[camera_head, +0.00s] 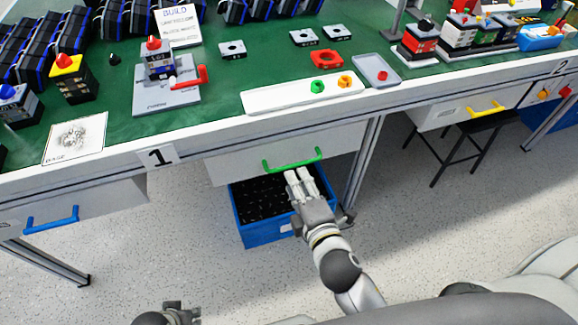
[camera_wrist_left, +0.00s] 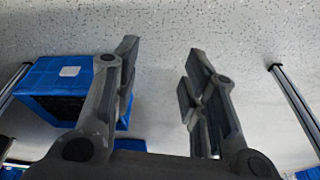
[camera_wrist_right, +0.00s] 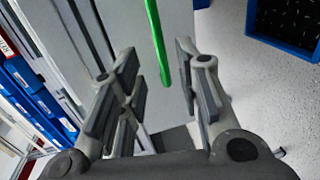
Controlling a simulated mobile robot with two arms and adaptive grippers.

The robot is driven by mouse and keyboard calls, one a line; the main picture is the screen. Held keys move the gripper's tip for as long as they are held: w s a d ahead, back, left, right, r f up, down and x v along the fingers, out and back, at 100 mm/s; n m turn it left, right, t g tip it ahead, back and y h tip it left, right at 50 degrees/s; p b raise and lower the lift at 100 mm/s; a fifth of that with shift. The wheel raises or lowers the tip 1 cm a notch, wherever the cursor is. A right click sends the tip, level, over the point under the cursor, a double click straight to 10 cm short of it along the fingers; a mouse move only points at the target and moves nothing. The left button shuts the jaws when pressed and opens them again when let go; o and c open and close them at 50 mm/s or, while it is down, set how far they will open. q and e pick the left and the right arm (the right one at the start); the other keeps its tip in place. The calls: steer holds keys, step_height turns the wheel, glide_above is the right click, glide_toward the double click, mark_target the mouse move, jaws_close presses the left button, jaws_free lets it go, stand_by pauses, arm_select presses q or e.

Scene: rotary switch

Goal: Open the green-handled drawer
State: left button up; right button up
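The drawer looks shut. My right gripper (camera_head: 298,175) is at the handle, its fingers pointing at the drawer front. In the right wrist view, the right gripper (camera_wrist_right: 156,60) is open, and the green handle (camera_wrist_right: 158,45) runs between its fingers with gaps on both sides. My left gripper (camera_head: 182,310) is low at the bottom edge, far from the drawer. In the left wrist view, the left gripper (camera_wrist_left: 163,60) is open and empty.
A blue crate (camera_head: 250,234) stands on the floor below the drawer. A table leg (camera_head: 364,160) is right of it. A blue-handled drawer (camera_head: 80,215) is at left, a yellow-handled one (camera_head: 455,112) at right. A stool (camera_head: 468,140) stands farther right.

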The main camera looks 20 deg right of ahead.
mark_target(290, 165)
steer(key=x, duration=0.6)
steer(key=shift+w+f+b, duration=0.2)
steer(key=shift+w+b, duration=0.1)
steer(key=shift+w, duration=0.05)
arm_select(q)
step_height(290, 165, up, 2)
steer(key=shift+w+r, duration=0.15)
arm_select(e)
steer(key=shift+w, duration=0.15)
jaws_close()
